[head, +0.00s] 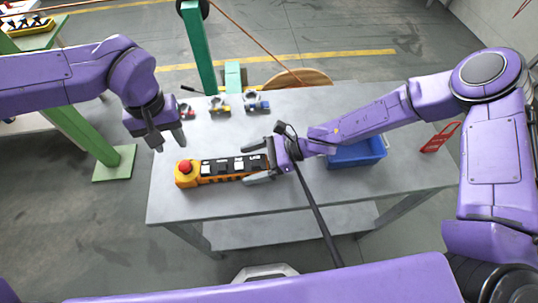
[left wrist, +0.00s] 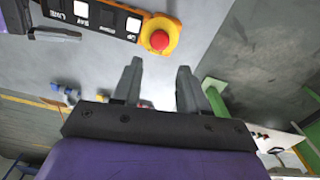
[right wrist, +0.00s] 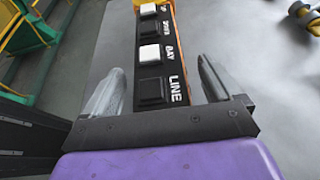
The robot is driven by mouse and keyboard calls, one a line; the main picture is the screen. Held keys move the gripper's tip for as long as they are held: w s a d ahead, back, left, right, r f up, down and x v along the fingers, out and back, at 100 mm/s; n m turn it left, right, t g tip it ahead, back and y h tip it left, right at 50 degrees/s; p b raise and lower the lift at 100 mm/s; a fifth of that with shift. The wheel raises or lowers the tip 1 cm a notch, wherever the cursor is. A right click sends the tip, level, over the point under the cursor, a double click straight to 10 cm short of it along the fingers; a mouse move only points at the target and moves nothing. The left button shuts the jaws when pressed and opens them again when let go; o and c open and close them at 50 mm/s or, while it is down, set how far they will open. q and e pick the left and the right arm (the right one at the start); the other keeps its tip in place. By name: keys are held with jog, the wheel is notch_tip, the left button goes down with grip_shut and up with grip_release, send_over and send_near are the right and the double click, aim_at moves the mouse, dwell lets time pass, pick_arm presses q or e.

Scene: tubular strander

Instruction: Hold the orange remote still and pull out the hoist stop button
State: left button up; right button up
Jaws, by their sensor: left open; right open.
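The orange remote (head: 224,179) lies flat on the grey table, with a dark panel of black and white buttons. Its red stop button (head: 185,166) is at the left end, on a yellow-orange block; it also shows in the left wrist view (left wrist: 159,40). My left gripper (head: 168,144) is open and empty, above and behind the button end, apart from it. My right gripper (head: 246,164) is open at the remote's right end, one finger along each long side. In the right wrist view, the remote (right wrist: 150,55) lies between the spread fingers with gaps visible; contact cannot be told.
A blue bin (head: 358,153) stands at the right behind my right arm. Several small clamp-like parts (head: 219,104) sit along the table's back edge. A red wire-like object (head: 440,137) lies at the right. The table's front left is clear.

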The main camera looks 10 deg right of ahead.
jog(key=shift+a+f, duration=0.2)
jog(key=shift+a, duration=0.2)
